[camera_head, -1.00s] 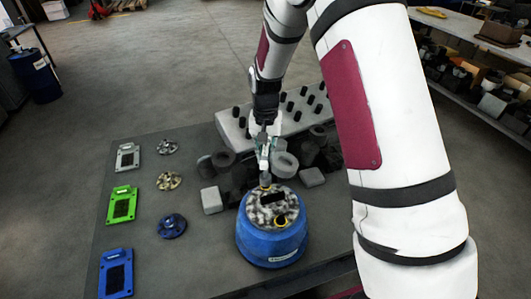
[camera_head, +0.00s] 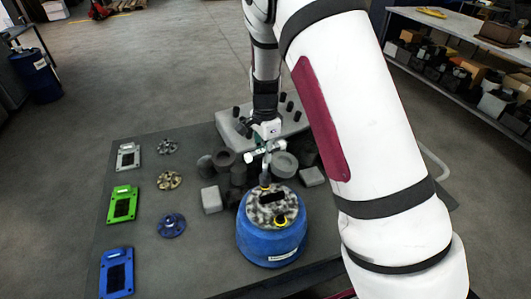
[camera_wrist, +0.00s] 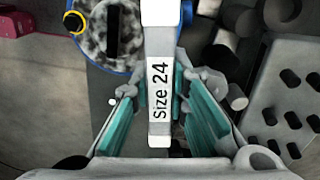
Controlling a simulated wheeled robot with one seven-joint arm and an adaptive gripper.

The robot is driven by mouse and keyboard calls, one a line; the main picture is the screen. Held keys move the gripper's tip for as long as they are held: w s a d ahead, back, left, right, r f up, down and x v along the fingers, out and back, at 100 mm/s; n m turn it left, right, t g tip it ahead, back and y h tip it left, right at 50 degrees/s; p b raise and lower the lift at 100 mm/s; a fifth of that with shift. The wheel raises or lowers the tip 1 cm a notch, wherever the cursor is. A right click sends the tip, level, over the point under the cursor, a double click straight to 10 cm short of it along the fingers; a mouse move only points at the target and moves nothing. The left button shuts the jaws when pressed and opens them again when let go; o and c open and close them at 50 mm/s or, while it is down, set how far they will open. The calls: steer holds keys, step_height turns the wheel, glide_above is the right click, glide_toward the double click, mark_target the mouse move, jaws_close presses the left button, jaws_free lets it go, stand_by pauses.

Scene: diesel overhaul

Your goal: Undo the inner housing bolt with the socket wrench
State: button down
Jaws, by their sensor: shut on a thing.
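My gripper (camera_head: 265,150) is shut on the socket wrench (camera_wrist: 160,75), a pale bar labelled "Size 24" between its teal finger pads. In the head view the wrench's grey shaft (camera_head: 264,174) points down to a yellow-ringed bolt spot at the far edge of the housing's mottled top. I cannot tell whether the socket is seated on the bolt. The blue round housing (camera_head: 270,243) stands on the table. The wrist view shows part of the housing at upper left (camera_wrist: 105,35).
A grey block with black pegs (camera_head: 232,130) stands behind the housing. Grey and dark cylindrical parts (camera_head: 223,157) crowd around my gripper. A grey block (camera_head: 211,200) is left of the housing. Coloured plates (camera_head: 122,205) and round discs (camera_head: 171,226) lie left on the table.

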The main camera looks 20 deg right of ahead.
steer(key=m, duration=1.4)
steer(key=shift+f, duration=0.15)
